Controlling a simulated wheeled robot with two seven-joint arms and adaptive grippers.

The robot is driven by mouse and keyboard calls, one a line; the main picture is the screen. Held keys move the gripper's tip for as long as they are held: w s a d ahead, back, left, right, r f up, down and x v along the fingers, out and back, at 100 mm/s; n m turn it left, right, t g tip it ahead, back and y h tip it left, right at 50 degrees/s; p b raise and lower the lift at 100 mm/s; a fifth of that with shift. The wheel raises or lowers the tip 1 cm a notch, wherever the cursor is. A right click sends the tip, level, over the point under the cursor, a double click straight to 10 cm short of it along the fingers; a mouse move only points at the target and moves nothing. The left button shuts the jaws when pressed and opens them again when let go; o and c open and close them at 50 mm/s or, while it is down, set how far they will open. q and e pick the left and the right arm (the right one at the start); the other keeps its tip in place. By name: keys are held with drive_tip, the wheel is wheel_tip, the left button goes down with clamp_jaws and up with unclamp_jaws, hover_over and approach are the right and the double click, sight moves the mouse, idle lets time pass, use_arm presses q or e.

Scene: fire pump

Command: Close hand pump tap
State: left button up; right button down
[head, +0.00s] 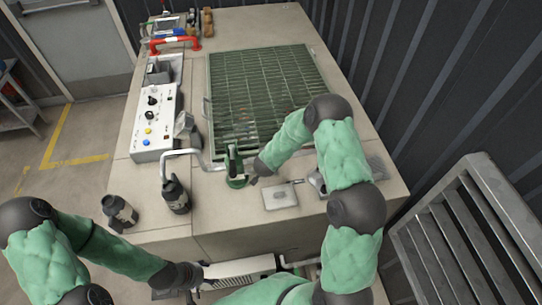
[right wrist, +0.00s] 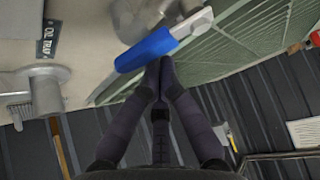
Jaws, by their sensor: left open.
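In the head view I cannot make out the blue lever. A green hand pump (head: 236,167) stands on the beige deck, with my right gripper (head: 256,176) close on its right. My left gripper (head: 188,277) is open and low at the front, below the deck edge.
A green grating (head: 262,88) covers the deck's middle. A control panel (head: 154,118), a bent grey pipe (head: 188,154) and black bottle-like fittings (head: 175,194) stand left. A metal plate (head: 280,196) lies right of the pump. A slatted metal rack (head: 475,225) is at far right.

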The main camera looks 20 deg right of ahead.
drive_tip(key=shift+s+a+r+m+g+h+p, duration=0.15)
drive_tip(key=shift+s+m+g+h+p, duration=0.15)
drive_tip(key=shift+m+p, duration=0.3)
drive_tip(key=shift+s+a+m+g+h+p, duration=0.1)
drive_tip(key=shift+s+m+g+h+p, duration=0.15)
drive_tip(key=shift+m+h+p, duration=0.25)
drive_tip(key=shift+s+a+m+g+p, duration=0.2)
drive_tip(key=shift+m+g+p, duration=0.2)
drive_tip(key=shift+m, duration=0.4)
drive_tip(key=shift+s+p, duration=0.25)
drive_tip(key=shift+p, duration=0.05)
drive_tip(key=shift+a, duration=0.1)
wheel_tip(320, 180, up, 10)
drive_tip(key=shift+s+f, duration=0.1)
drive_tip(key=shift+f, duration=0.15)
